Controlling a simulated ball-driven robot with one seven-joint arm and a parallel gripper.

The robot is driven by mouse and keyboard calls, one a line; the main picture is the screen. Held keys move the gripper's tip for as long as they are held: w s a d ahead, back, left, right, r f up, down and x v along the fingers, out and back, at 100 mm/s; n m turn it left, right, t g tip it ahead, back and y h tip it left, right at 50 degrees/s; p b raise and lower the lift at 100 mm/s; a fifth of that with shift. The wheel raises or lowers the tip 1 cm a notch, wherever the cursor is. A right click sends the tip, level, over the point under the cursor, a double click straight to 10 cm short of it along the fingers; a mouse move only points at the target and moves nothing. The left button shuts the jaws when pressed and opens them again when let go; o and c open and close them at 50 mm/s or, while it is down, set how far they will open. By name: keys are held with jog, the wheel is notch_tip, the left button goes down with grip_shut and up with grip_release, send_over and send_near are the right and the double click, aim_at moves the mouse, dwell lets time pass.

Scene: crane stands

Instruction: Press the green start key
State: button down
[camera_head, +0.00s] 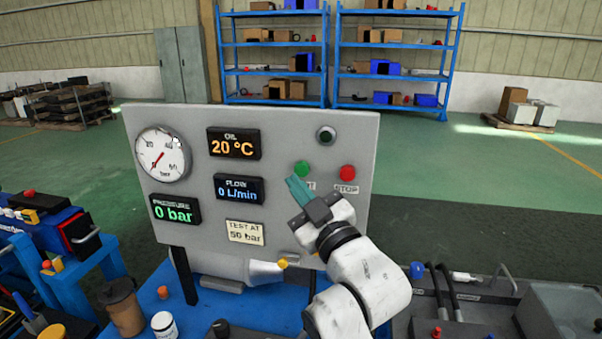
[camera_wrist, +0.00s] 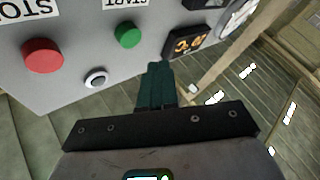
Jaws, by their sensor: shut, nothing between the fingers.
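The green start key (camera_head: 302,169) is a round button on the grey panel (camera_head: 300,125), left of the red stop key (camera_head: 347,173). My gripper (camera_head: 293,183) is shut and empty, its teal fingers just below and left of the green key in the head view. They cover part of the START label. In the wrist view the green key (camera_wrist: 128,34) is up and left of the fingertips (camera_wrist: 160,68), and the red key (camera_wrist: 43,55) is farther left. The fingertips look apart from the green key; the exact gap to the panel cannot be told.
A dark round lamp or knob (camera_head: 326,135) sits above the keys. Displays for oil (camera_head: 234,144), flow (camera_head: 239,188) and pressure (camera_head: 174,209), and a gauge (camera_head: 162,154), fill the panel's left. A blue bench (camera_head: 255,312) with a cup (camera_head: 122,306) is below.

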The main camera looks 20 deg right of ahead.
jog(key=shift+w+d, duration=0.75)
jog(key=shift+w, duration=0.25)
jog(key=shift+w, duration=0.1)
dwell(1.3)
jog(key=shift+w+d+b, duration=0.25)
jog(key=shift+b, duration=0.1)
jog(key=shift+w+d, duration=0.3)
jog(key=shift+w, duration=0.1)
dwell(0.8)
jog(key=shift+s+a, duration=0.1)
dwell(0.4)
jog(key=shift+s+a, duration=0.4)
jog(key=shift+s, duration=0.25)
jog(key=shift+a, duration=0.1)
jog(key=shift+s+a+p, duration=0.25)
jog(key=shift+s+a, duration=0.45)
jog(key=shift+s, duration=0.35)
jog(key=shift+s+a+p, duration=0.25)
jog(key=shift+s+a, duration=0.45)
jog(key=shift+s, duration=0.3)
